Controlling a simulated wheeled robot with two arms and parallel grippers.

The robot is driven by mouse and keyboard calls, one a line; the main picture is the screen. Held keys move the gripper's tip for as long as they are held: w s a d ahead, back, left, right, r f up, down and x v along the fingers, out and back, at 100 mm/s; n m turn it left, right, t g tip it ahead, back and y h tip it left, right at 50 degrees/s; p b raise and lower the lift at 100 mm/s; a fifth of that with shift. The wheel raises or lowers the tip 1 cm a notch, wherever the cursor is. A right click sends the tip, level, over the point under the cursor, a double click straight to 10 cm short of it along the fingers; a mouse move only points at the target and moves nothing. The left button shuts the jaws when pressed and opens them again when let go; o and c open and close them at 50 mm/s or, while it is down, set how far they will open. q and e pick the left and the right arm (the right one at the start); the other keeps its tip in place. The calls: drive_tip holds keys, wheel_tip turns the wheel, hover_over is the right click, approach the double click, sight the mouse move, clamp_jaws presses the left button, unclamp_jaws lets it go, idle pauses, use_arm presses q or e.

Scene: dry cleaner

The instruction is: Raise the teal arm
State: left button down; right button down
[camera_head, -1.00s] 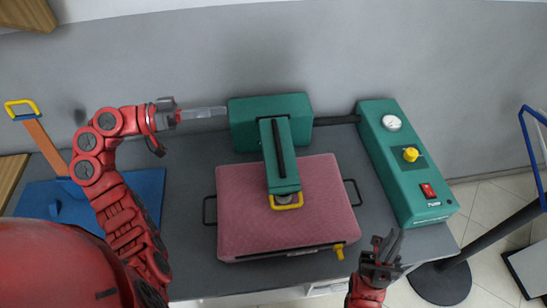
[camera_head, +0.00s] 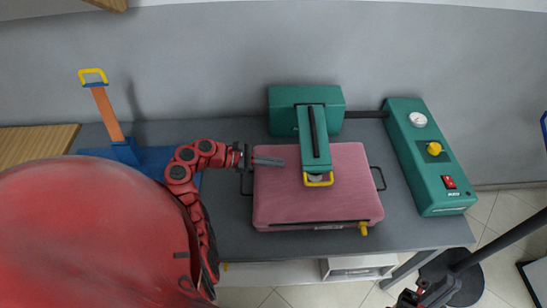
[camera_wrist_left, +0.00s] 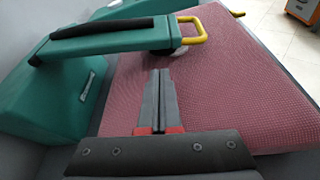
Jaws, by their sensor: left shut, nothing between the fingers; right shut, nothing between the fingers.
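The teal arm (camera_head: 313,136) lies lowered over the pink padded press (camera_head: 278,195), reaching forward from the teal housing (camera_head: 290,96). Its yellow handle (camera_head: 318,182) is at the front end, near the pad's middle. In the left wrist view the arm (camera_wrist_left: 110,40) crosses the upper part, with the yellow handle (camera_wrist_left: 197,30) at its right end. My left gripper (camera_head: 268,161) is shut and empty, over the pad's left part, left of the arm and apart from the handle. My right gripper (camera_head: 410,297) is low at the bottom edge, small and partly cut off, well away from the press.
A teal control box (camera_head: 430,160) with a gauge, yellow knob and red switch stands right of the press. A blue base with an orange lever (camera_head: 107,115) stands at the left. A black side handle (camera_head: 378,178) sticks out from the press. Bare grey table lies in front.

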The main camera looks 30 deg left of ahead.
sight(293, 169)
use_arm(q)
drive_tip(key=p+x, duration=0.1)
drive_tip(key=x, duration=0.4)
drive_tip(key=shift+d+r, duration=0.1)
drive_tip(key=shift+d, duration=0.15)
drive_tip(key=shift+w+d+f, duration=0.25)
drive_tip(key=shift+w, duration=0.1)
drive_tip(key=shift+r, duration=0.1)
